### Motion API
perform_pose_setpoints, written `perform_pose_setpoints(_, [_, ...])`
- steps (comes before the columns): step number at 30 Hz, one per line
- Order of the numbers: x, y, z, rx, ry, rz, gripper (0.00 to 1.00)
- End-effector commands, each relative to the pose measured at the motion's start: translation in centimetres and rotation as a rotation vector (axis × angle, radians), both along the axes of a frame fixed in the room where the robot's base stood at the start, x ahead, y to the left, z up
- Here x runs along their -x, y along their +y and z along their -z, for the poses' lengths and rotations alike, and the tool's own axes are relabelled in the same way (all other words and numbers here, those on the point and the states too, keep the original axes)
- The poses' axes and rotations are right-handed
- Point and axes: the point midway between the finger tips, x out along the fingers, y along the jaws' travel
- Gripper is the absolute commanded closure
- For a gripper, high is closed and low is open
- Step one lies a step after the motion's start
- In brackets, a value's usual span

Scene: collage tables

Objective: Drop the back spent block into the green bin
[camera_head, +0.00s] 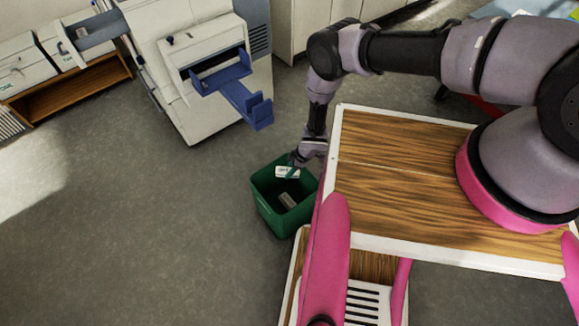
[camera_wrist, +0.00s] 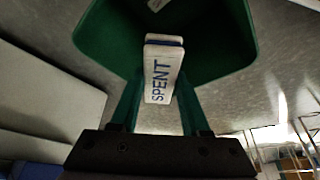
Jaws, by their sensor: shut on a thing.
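My gripper (camera_head: 294,162) is shut on a white block (camera_head: 287,172) with a blue band. In the wrist view the block (camera_wrist: 158,82) reads "SPENT" and sits between my two fingers (camera_wrist: 160,92). The green bin (camera_head: 266,207) stands on the floor below, and the held block is over its opening. The bin's green wall (camera_wrist: 235,40) also shows in the wrist view. Another pale block (camera_head: 287,201) lies inside the bin. A bit of it also shows at the top of the wrist view (camera_wrist: 157,4).
A wood-topped table (camera_head: 400,150) with a white rim stands just right of the bin. A white machine with a blue tray (camera_head: 240,95) stands behind it, up and to the left. The grey floor (camera_head: 130,210) left of the bin is clear.

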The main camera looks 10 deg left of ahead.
Motion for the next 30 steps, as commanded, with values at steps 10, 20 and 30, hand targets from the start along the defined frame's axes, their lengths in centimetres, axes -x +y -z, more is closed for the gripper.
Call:
perform_pose_setpoints(10, [0.0, 0.0, 0.3, 0.000, 0.000, -0.001, 1.00])
perform_pose_setpoints(20, [0.0, 0.0, 0.3, 0.000, 0.000, 0.000, 0.19])
perform_pose_setpoints(30, [-0.2, -1.1, -2.5, 0.000, 0.000, 0.003, 0.19])
